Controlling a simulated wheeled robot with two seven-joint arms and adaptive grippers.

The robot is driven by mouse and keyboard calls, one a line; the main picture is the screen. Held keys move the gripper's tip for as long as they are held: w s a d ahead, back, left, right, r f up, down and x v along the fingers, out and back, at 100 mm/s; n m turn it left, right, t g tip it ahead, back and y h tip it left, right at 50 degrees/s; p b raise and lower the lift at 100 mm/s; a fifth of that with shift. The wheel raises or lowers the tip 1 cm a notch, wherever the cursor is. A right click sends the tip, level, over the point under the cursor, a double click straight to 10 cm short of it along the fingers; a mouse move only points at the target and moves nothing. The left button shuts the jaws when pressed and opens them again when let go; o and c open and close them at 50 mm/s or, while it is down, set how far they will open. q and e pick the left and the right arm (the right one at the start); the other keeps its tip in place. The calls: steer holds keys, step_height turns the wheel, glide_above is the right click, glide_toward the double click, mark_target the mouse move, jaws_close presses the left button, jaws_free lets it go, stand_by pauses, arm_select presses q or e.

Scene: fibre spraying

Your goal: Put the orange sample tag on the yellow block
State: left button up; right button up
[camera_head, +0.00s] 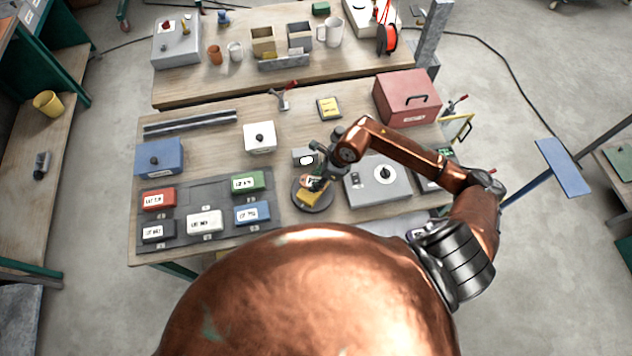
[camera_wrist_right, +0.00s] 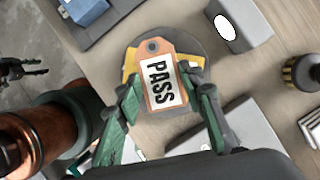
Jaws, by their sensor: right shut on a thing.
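The orange sample tag (camera_wrist_right: 161,82) has a white label reading PASS and a grey-ringed hole at one end. It shows small in the camera_head view (camera_head: 316,183). My right gripper (camera_wrist_right: 158,88) is shut on the tag, with a green finger on each side. The yellow block (camera_head: 308,198) sits on a round dark grey disc (camera_head: 325,203). In the right wrist view the tag covers most of the yellow block (camera_wrist_right: 131,62). The tag lies over the block; I cannot tell whether they touch. My left gripper is not in the camera_head view.
Left of the disc, a dark tray (camera_head: 182,225) holds several labelled coloured blocks. A grey box with a dial (camera_head: 377,183) stands close on the right. A small box with a white oval (camera_head: 304,157) is just behind. A red case (camera_head: 406,98) stands at the back right.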

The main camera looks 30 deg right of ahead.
step_height(320, 180, down, 2)
steer(key=shift+f+p, duration=0.1)
steer(key=shift+p, duration=0.5)
steer(key=shift+f, duration=0.35)
steer(key=o, duration=0.9)
steer(key=shift+o, duration=0.2)
steer(key=shift+r, duration=0.1)
steer(key=b+v, duration=0.3)
steer(key=v, duration=0.9)
